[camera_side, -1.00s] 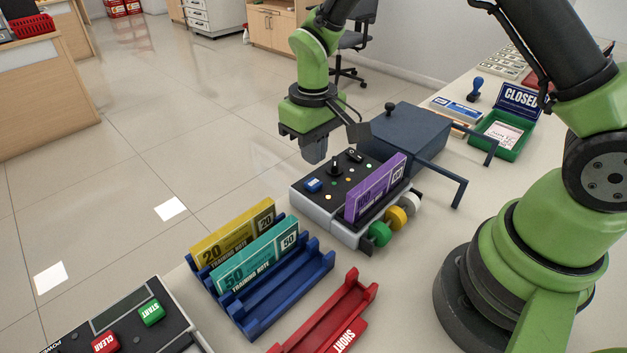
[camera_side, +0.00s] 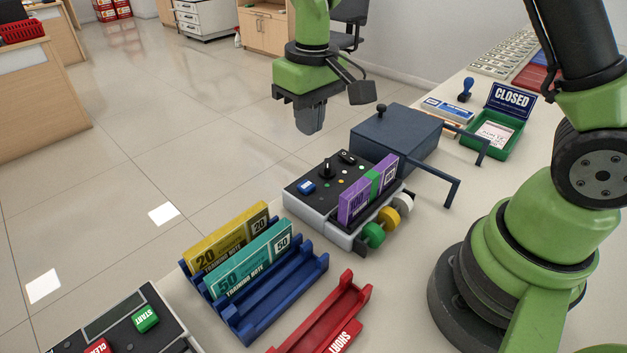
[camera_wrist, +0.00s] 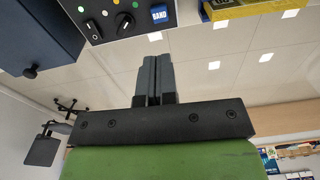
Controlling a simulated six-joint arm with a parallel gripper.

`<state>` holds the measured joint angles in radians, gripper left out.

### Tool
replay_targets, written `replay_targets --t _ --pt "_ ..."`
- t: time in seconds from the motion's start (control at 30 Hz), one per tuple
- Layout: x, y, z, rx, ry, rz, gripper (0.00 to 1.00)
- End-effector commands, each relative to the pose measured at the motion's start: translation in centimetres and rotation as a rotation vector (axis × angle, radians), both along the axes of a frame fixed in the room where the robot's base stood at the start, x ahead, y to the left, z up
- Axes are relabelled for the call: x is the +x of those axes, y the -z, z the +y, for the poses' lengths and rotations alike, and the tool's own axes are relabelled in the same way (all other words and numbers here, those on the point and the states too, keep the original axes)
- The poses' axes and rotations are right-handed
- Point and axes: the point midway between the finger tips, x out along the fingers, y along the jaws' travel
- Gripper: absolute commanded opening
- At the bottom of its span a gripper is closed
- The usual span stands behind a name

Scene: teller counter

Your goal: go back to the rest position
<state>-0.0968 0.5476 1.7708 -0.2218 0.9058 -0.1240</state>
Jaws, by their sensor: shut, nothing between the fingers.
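My gripper (camera_side: 310,118) hangs above and behind the banding machine (camera_side: 322,190), apart from it, with its fingers pointing down. In the wrist view the two grey fingers of my gripper (camera_wrist: 155,80) are together with nothing between them. The machine has a black panel with knobs, lights and a blue button. A purple note bundle (camera_side: 354,206) stands in the machine's front slot, with a green band around its middle.
A blue rack (camera_side: 262,318) holds a yellow and a teal note bundle. A red tray (camera_side: 340,312) lies in front. A dark lidded box (camera_side: 398,140) with handles stands right of the machine. A green tray (camera_side: 512,138) with a CLOSED sign is farther back.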

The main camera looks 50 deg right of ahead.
Motion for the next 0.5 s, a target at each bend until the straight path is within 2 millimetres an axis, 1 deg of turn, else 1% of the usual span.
replay_targets --t 0.03,0.17,0.2,0.27,0.3,0.37,0.4,0.5 --pt "-0.6 -1.8 -0.1 0.012 0.019 -0.036 0.0" --pt "-3.1 -6.3 -0.4 0.053 0.079 -0.131 0.0" --pt "-4.0 -7.5 -0.5 0.066 0.099 -0.162 0.0" --pt "-5.6 -9.2 -0.6 0.086 0.127 -0.207 0.0" --pt "-6.7 -10.2 -0.7 0.101 0.144 -0.238 0.0" --pt "-8.3 -11.4 -0.7 0.123 0.171 -0.282 0.0" --pt "-9.5 -12.1 -0.8 0.138 0.189 -0.312 0.0" --pt "-12.3 -13.4 -0.8 0.176 0.23 -0.385 0.0"
